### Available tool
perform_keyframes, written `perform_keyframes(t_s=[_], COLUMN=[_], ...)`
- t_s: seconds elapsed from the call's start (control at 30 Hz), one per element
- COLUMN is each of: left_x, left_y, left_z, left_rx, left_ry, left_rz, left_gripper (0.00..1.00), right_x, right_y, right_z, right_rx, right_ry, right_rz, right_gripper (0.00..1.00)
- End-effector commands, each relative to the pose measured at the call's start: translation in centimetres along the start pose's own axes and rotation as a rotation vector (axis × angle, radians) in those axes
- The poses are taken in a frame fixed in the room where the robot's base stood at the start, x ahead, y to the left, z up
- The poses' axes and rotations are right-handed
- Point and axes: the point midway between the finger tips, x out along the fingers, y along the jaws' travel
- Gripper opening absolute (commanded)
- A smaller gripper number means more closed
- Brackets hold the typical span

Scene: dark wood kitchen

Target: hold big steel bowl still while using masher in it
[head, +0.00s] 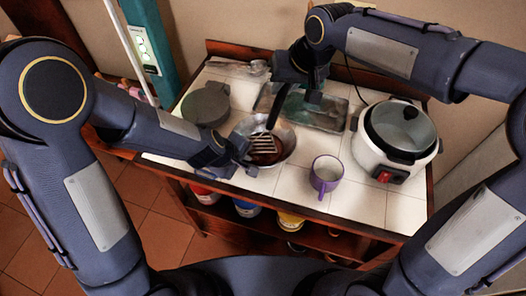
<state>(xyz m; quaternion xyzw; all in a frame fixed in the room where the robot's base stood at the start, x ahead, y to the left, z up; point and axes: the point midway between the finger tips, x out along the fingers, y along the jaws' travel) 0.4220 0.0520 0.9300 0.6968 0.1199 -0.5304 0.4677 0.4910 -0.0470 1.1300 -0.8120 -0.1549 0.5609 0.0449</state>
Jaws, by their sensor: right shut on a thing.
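The big steel bowl (286,134) stands on the white tiled top, with something reddish-brown inside. The masher (264,142) is in the bowl, its slotted metal head over the reddish-brown contents and its dark handle slanting up toward my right gripper. My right gripper (300,93) is above and behind the bowl, shut on the masher; its hold on the handle is partly hidden. My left gripper (243,160) is at the bowl's left front rim. Whether its fingers close on the rim is too small to tell.
A purple mug (326,175) stands right of the bowl, and a white cooker (396,145) farther right. A grey round lidded pot (206,105) is at the left back. A metal tray (325,112) lies behind the bowl. The front right tiles are clear.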

Motion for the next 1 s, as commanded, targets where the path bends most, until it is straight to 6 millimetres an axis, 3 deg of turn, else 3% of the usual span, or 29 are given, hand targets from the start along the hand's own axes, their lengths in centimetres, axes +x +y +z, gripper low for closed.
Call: perform_keyframes(t_s=[0.73, 1.0], left_x=[0.0, 0.0], left_y=[0.0, 0.0], left_z=[0.0, 0.0], left_rx=[0.000, 0.000], left_ry=[0.000, 0.000], left_rz=[0.000, 0.001], left_gripper=[0.00, 0.00], right_x=[2.1, 2.0], right_y=[0.6, 0.5], right_z=[0.9, 0.8], right_rx=[0.000, -0.001], right_ry=[-0.001, -0.001], right_rz=[0.000, 0.001], right_gripper=[0.00, 0.00])
